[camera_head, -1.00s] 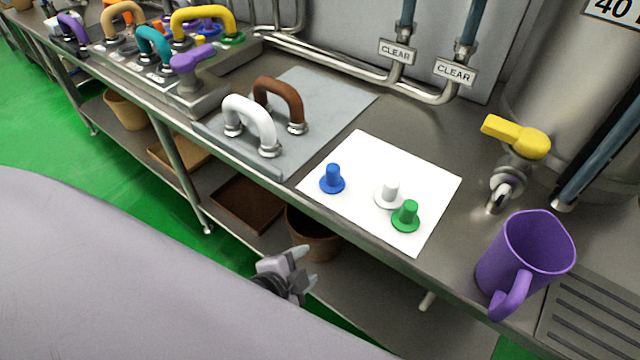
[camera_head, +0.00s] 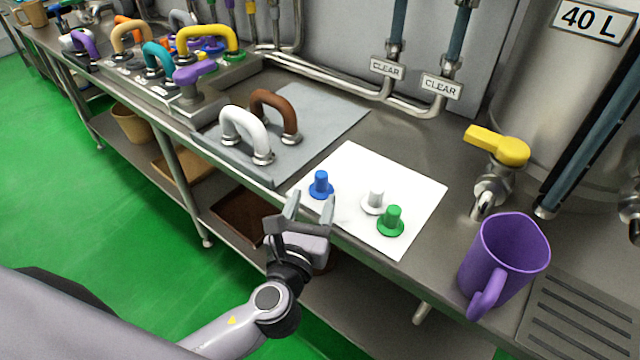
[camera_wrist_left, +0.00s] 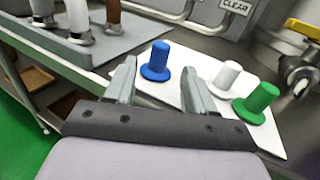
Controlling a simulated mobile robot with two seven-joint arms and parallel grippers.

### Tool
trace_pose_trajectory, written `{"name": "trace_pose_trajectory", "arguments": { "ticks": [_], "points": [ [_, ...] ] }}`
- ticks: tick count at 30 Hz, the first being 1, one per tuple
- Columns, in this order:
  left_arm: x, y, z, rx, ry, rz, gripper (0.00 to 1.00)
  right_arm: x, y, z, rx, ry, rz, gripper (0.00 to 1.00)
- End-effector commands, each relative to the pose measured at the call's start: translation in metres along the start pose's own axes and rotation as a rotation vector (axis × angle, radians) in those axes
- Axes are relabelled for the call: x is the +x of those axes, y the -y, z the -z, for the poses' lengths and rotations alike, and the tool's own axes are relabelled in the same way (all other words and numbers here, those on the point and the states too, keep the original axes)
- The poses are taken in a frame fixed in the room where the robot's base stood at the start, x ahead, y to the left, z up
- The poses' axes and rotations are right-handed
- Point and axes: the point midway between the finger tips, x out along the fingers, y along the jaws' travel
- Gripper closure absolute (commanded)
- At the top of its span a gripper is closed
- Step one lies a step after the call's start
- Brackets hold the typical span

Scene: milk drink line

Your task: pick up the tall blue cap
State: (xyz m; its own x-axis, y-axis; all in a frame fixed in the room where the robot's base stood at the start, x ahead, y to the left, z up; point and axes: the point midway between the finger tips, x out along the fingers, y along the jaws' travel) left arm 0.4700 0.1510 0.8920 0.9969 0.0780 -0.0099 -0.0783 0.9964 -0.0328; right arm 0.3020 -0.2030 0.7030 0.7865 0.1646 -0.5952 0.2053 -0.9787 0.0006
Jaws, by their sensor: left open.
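The tall blue cap (camera_head: 320,185) stands upright on its round flange on a white mat (camera_head: 345,215), near the mat's left corner. It also shows in the left wrist view (camera_wrist_left: 159,57), beyond and between the two fingers. My left gripper (camera_head: 312,205) is open and empty at the bench's front edge, just short of the blue cap and not around it. In the left wrist view my left gripper (camera_wrist_left: 160,85) has its fingers apart. My right gripper is not in view.
A white cap (camera_head: 375,200) and a green cap (camera_head: 391,220) stand close together right of the blue cap. A purple mug (camera_head: 505,262) and a yellow-handled tap (camera_head: 498,146) are further right. White (camera_head: 243,130) and brown (camera_head: 274,108) handles stand on a grey mat at left.

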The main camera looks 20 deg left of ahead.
Motion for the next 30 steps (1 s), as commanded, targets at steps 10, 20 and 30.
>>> {"name": "trace_pose_trajectory", "arguments": {
  "ticks": [10,20,30],
  "points": [
    [0.028,0.002,-0.004,0.038,0.013,0.011,0.45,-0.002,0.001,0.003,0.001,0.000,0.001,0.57],
    [0.069,0.001,-0.008,0.035,0.010,0.010,0.45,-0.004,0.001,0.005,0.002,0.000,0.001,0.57],
    [0.072,0.001,-0.008,0.033,0.010,0.011,0.59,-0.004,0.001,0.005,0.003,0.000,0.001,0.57]
  ]
}}
